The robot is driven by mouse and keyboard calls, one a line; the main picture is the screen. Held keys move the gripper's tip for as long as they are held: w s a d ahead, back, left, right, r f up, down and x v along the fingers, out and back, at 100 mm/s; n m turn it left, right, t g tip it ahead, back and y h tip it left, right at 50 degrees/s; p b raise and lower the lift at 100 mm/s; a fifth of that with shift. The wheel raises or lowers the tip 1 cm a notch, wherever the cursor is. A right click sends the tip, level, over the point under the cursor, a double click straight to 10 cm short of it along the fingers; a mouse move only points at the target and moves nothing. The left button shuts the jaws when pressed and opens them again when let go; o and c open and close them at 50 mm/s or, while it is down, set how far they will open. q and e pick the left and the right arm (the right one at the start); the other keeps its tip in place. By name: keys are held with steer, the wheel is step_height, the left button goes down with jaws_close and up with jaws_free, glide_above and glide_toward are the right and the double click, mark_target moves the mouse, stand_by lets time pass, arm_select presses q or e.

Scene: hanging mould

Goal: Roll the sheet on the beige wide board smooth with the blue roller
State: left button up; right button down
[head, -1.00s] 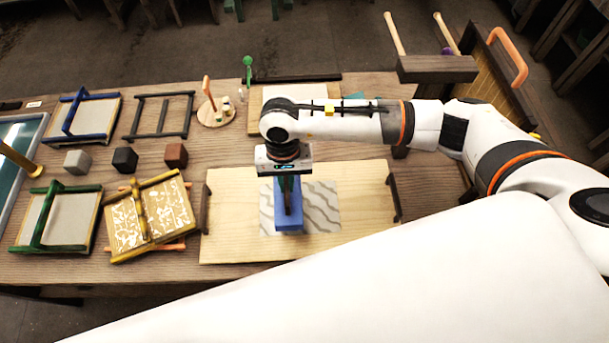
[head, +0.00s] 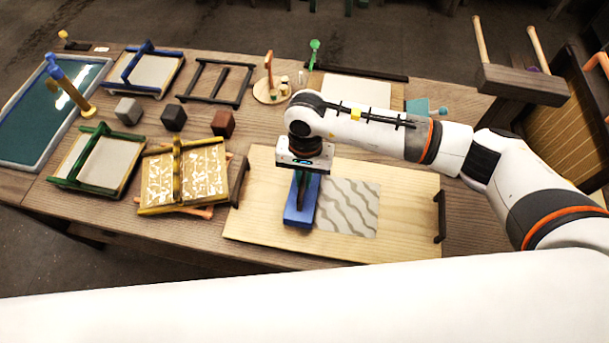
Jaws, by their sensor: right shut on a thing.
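The blue roller (head: 300,212) is at the left edge of the sheet and seems to rest on the board. My right gripper (head: 304,178) is shut on the roller from above; its fingers are partly hidden by my wrist. The sheet's left edge is partly hidden by the roller. My left gripper is not in view.
Left of the board are a yellow patterned frame (head: 185,178), a green frame (head: 97,160), three small cubes (head: 173,118) and a teal tray (head: 50,115). A white sheet on a board (head: 357,91) lies behind. A dark rack with sticks (head: 522,83) stands at the right.

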steer(key=shift+f+b, duration=0.7)
steer(key=shift+b, duration=0.3)
stand_by(1.0)
